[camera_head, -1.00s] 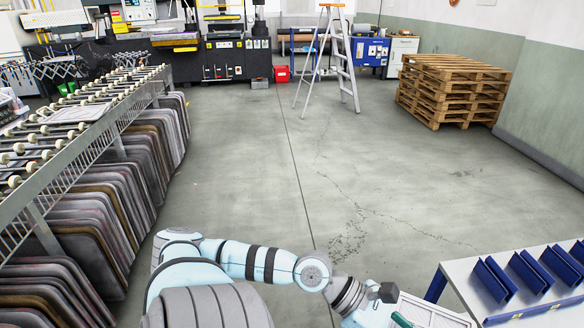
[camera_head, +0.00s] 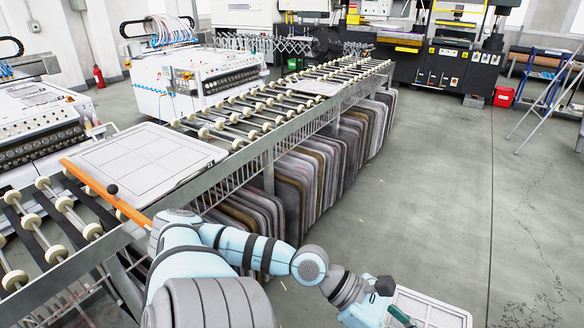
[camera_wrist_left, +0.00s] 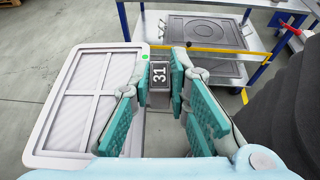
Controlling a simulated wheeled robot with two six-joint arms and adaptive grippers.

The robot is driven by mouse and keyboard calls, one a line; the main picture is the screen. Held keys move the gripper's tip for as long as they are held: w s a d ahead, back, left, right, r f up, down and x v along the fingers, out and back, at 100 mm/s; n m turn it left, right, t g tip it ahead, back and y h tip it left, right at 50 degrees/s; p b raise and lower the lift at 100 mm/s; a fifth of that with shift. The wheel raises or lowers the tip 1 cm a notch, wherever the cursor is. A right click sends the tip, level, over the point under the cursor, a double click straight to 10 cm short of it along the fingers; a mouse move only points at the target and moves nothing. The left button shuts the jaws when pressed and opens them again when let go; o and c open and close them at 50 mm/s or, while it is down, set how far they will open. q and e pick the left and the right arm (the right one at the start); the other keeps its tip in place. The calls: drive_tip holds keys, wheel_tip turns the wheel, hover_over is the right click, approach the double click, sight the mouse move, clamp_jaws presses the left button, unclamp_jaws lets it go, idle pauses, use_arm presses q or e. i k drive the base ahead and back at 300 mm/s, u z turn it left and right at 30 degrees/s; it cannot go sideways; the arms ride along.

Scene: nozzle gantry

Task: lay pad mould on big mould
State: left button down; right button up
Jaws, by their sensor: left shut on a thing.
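The pad mould appears to be the white framed panel (camera_wrist_left: 88,98) with a cross of ribs and a tab marked 31 (camera_wrist_left: 159,84). My left gripper (camera_wrist_left: 160,78) is shut on that tab, and the panel hangs off to one side. In the head view, part of the panel (camera_head: 432,310) shows at the bottom edge beside my left gripper (camera_head: 392,303), above the floor. A large pale flat plate with thin dividing lines (camera_head: 143,157), likely the big mould, lies on the near rollers, apart from the gripper. My right gripper is not in view.
The roller conveyor (camera_head: 240,125) runs away from the near left, with several dark slabs (camera_head: 290,185) stored below. A second plate (camera_head: 303,87) lies farther along. The wrist view shows a cart (camera_wrist_left: 205,90).

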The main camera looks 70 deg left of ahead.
sight(151, 159)
drive_tip(key=u, duration=1.05)
drive_tip(key=i, duration=2.05)
drive_tip(key=u, duration=1.8)
drive_tip(key=i, duration=1.65)
drive_tip(key=u, duration=1.1)
